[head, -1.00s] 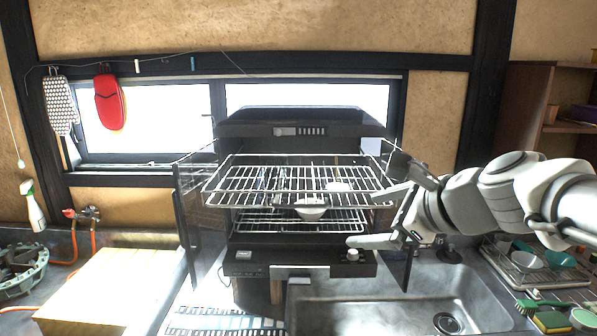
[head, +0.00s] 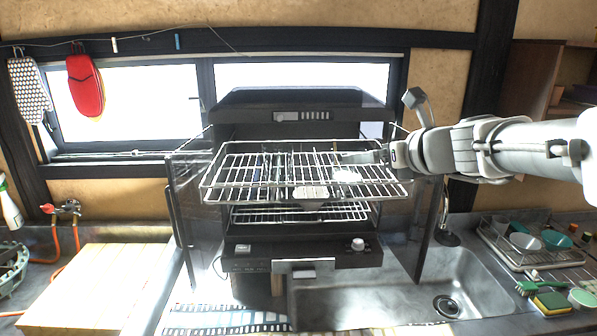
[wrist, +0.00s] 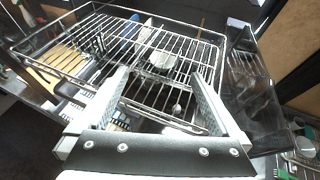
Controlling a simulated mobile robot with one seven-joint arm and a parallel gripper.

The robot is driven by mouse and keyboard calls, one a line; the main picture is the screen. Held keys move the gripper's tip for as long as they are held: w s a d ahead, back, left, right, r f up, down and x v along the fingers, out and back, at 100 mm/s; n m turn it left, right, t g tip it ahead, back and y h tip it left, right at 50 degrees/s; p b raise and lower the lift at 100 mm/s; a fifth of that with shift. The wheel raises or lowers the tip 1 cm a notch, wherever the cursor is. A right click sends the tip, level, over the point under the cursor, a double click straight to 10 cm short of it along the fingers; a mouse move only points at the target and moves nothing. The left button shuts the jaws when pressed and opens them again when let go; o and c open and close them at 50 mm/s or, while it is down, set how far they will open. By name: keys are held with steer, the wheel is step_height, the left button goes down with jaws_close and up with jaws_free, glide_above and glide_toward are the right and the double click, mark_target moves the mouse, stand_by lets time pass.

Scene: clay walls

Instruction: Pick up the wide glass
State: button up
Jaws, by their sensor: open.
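I cannot make out the wide glass for certain. A pale, rounded item (head: 346,175) stands at the right of the upper wire rack (head: 225,190) in the dark appliance. A white bowl-like item (head: 311,192) shows through the bars to its left. In the wrist view, a whitish item (wrist: 158,60) shows through the bars beyond my fingertips. My gripper (head: 366,157) points left over the rack's right side, close to the pale item. In the wrist view my gripper (wrist: 160,84) has its fingers wide apart with nothing between them.
The dark appliance (head: 300,100) has its upper rack pulled out above a lower rack (head: 300,213). A dark side panel (head: 428,225) stands at right. A sink (head: 400,290) lies below right, a dish rack (head: 530,262) far right. A wooden board (head: 95,280) lies left.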

mark_target(353, 180)
steer(key=x, duration=0.6)
steer(key=shift+w+a+b, duration=0.15)
steer(key=shift+w+b, duration=0.15)
steer(key=shift+b, duration=0.1)
steer(key=shift+x, duration=2.7)
steer(key=shift+s+a, duration=0.1)
steer(key=shift+c, duration=0.3)
steer(key=c, duration=1.2)
steer(key=shift+c, duration=0.3)
steer(key=shift+r, duration=0.15)
